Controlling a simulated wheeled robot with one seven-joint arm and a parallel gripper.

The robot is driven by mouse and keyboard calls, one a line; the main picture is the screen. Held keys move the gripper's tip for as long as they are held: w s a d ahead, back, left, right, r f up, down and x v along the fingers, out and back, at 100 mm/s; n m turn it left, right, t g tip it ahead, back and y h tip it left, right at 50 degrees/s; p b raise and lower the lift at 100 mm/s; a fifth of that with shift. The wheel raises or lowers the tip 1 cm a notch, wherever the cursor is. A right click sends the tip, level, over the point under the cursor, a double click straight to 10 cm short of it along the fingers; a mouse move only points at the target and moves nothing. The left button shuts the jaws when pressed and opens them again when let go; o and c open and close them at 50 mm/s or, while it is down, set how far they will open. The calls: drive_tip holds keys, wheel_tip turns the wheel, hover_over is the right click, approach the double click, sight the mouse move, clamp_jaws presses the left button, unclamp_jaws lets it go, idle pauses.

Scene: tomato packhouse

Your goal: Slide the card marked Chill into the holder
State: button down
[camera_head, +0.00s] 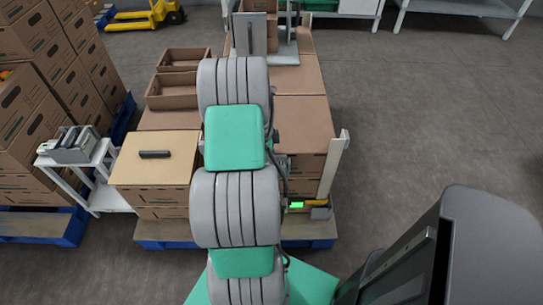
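A grey rack (78,146) with several upright dividers or cards stands on a small white side table (92,170) at the left. Any writing there is too small to read, so I cannot pick out the card marked Chill. I cannot identify the holder for certain; a grey upright plate (249,34) stands at the far end of the stacked boxes. My arm rises through the middle of the view and covers much of the pallet. I cannot make out my gripper.
Cardboard boxes (155,172) stand on a blue pallet (165,242) in the middle, with open trays (172,92) on top. A pale corner post (333,166) rises at the right. A taller box stack (35,100) stands left. The floor (430,110) at right is clear.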

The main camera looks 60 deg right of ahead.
drive_tip(key=shift+f+b, duration=0.65)
drive_tip(key=shift+f, duration=0.1)
drive_tip(key=c, duration=1.3)
unclamp_jaws()
drive_tip(key=shift+r, duration=0.1)
drive_tip(key=shift+r+p, duration=2.45)
drive_tip(key=shift+r, duration=1.55)
